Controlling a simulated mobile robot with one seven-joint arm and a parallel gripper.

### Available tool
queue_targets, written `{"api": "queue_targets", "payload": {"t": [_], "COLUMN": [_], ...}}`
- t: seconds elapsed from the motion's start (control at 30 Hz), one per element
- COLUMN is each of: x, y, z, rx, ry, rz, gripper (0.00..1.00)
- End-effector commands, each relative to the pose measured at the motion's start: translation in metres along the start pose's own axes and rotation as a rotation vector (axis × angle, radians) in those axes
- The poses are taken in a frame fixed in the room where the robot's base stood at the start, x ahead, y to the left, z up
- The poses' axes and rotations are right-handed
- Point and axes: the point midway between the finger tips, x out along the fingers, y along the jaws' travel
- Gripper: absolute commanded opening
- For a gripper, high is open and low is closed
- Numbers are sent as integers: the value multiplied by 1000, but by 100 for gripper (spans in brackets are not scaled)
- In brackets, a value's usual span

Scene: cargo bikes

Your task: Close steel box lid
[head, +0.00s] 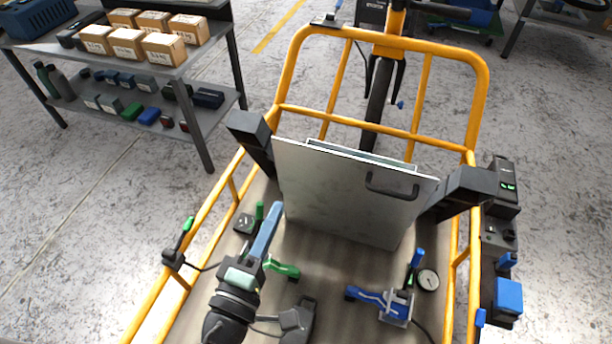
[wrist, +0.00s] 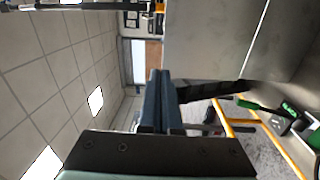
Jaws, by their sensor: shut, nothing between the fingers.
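The steel box lid (head: 335,195) is a flat grey panel standing roughly upright in the cargo bike's bed, with a black handle (head: 392,188) near its upper right. A pale raised edge shows behind its top; the rest of the box is hidden, and I cannot see the hinge. My gripper (head: 276,206) has blue fingers pressed together and empty, near the panel's left edge on my side. In the wrist view the shut fingers (wrist: 158,74) point up the picture, with the steel surface (wrist: 210,40) to their right; I cannot tell whether they touch it.
A yellow tube frame (head: 390,40) surrounds the bed. Black brackets (head: 250,135) flank the panel. A green-handled clamp (head: 282,269), a blue clamp (head: 380,300) and a round gauge (head: 428,280) lie on the bed. A shelf with cardboard boxes (head: 165,48) stands at left.

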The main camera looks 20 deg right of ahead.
Motion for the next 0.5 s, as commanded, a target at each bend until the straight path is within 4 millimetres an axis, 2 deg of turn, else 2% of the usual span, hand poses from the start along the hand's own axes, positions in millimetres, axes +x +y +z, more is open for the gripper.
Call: {"api": "queue_targets", "payload": {"t": [0.03,0.13,0.23,0.37,0.5], "x": [-4,-4,3,24,55], "y": [-12,-15,-14,-14,-14], "z": [1,2,3,3,3], "rx": [-23,-45,-47,-44,-43], "ry": [2,3,1,0,-1], "rz": [3,11,13,13,13], "gripper": [0,0,0,0,0]}}
